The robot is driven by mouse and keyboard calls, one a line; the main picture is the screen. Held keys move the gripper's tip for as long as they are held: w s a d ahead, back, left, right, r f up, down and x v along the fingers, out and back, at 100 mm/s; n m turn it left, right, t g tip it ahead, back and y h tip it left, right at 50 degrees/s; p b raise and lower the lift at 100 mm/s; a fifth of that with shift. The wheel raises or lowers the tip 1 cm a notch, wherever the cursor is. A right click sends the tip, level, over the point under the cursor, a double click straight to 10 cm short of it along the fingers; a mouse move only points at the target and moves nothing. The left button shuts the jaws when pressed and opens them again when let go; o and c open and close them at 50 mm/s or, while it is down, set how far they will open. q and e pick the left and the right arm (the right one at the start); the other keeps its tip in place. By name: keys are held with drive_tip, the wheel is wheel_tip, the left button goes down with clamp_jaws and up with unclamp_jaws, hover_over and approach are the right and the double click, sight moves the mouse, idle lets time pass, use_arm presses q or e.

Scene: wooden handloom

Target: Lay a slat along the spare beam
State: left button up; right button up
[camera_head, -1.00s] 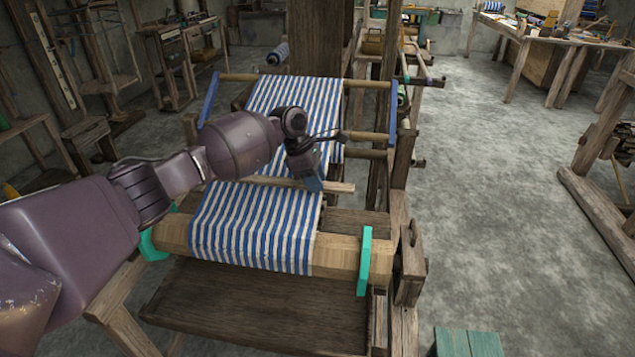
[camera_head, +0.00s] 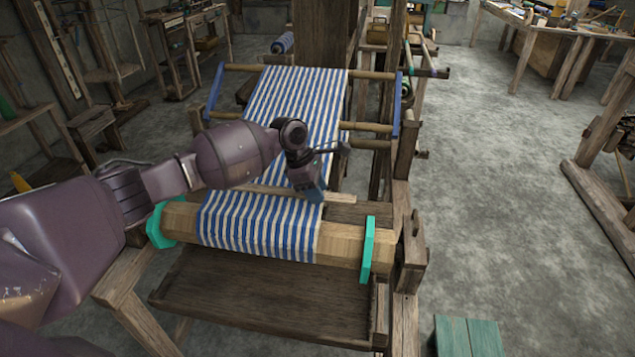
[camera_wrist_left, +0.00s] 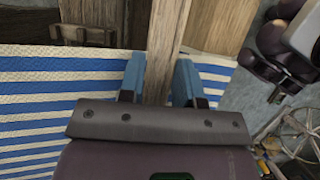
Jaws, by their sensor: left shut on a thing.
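My left gripper (camera_head: 311,190), with blue fingertips, is shut on a pale wooden slat (camera_head: 338,195). The slat runs left to right above the blue-and-white striped cloth (camera_head: 262,225), just behind the thick wooden beam (camera_head: 340,243) with teal end plates. Its left part is partly covered by my arm. I cannot tell whether it touches anything below. In the left wrist view the slat (camera_wrist_left: 168,45) runs upward from between the two blue fingers (camera_wrist_left: 160,82), over the stripes. I cannot tell which beam is the spare one.
A blue-ended frame (camera_head: 399,100) with crossbars stands behind, beside a thick upright post (camera_head: 320,35). A wooden board (camera_head: 265,300) lies below the front beam. A green stool (camera_head: 468,336) is at the lower right. The floor (camera_head: 490,200) to the right is clear.

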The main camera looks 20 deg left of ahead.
sight(316, 228)
use_arm(q)
drive_tip(key=shift+s+d+f, duration=0.15)
drive_tip(key=shift+s+f, duration=0.05)
drive_tip(key=shift+s, duration=0.45)
drive_tip(key=shift+s+d+f, duration=0.1)
drive_tip(key=shift+s+f, duration=0.1)
drive_tip(key=shift+s, duration=0.4)
drive_tip(key=shift+s+d+r+p, duration=0.1)
drive_tip(key=shift+s+p, duration=0.15)
drive_tip(key=shift+p, duration=0.35)
drive_tip(key=shift+s+d+p, duration=0.1)
drive_tip(key=shift+s+p, duration=0.4)
drive_tip(key=shift+s+d+p, duration=0.1)
drive_tip(key=shift+s+p, duration=0.2)
drive_tip(key=shift+s+f+p, duration=0.3)
drive_tip(key=shift+s+p, duration=0.05)
drive_tip(key=shift+s+d+f+p, duration=0.1)
drive_tip(key=shift+s+d+p, duration=0.05)
drive_tip(key=shift+s+p, duration=0.25)
drive_tip(key=shift+s+d+f+p, duration=0.1)
drive_tip(key=shift+s+f+p, duration=0.1)
drive_tip(key=shift+s+p, duration=0.2)
drive_tip(key=shift+s+f, duration=0.15)
use_arm(e)
wheel_tip(316, 228, up, 6)
drive_tip(key=w, duration=0.1)
drive_tip(key=shift+d+t, duration=0.15)
drive_tip(key=shift+t, duration=0.15)
